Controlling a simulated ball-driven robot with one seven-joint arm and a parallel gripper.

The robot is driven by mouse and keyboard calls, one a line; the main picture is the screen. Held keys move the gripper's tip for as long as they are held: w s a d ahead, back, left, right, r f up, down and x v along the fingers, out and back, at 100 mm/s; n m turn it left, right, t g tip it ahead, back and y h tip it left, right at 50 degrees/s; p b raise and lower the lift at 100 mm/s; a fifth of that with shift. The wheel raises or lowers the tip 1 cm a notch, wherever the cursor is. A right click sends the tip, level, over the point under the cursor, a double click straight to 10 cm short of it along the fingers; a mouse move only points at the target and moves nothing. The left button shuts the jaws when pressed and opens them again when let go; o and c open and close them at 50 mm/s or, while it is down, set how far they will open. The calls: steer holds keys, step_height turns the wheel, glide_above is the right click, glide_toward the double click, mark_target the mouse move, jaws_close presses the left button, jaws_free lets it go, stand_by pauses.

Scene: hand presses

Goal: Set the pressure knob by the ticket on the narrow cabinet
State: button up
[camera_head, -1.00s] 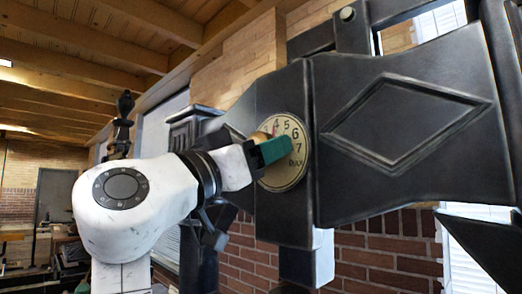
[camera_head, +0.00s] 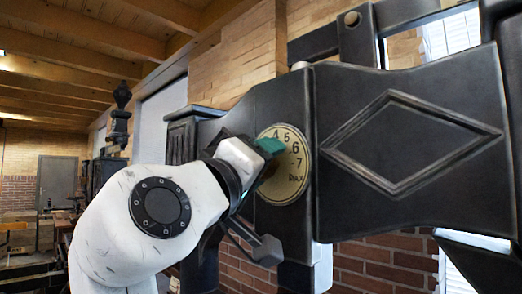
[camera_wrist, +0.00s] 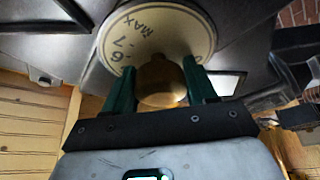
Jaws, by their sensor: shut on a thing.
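In the wrist view the dial (camera_wrist: 195,30) appears turned around, with 6, 7 and MAX readable. The brass knob (camera_wrist: 161,80) stands at the dial's middle. My gripper (camera_wrist: 160,85) has its two green fingers on either side of the knob, shut on it. In the head view my gripper (camera_head: 270,147) covers the left part of the dial, and the pointer cannot be made out. The narrow cabinet and its ticket are not identifiable.
The black press frame (camera_head: 410,130) with a raised diamond fills the right side, close to my arm. A brick wall (camera_head: 375,262) lies below and behind it. The room opens to the far left, with a grey door (camera_head: 57,180).

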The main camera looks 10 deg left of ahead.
steer(key=shift+n+y+p, duration=0.6)
steer(key=shift+n+p, duration=0.25)
steer(key=shift+n, duration=0.35)
steer(key=o, duration=1)
steer(key=b+v, duration=0.3)
steer(key=v, duration=0.8)
steer(key=shift+r, duration=0.2)
steer(key=shift+a, duration=0.1)
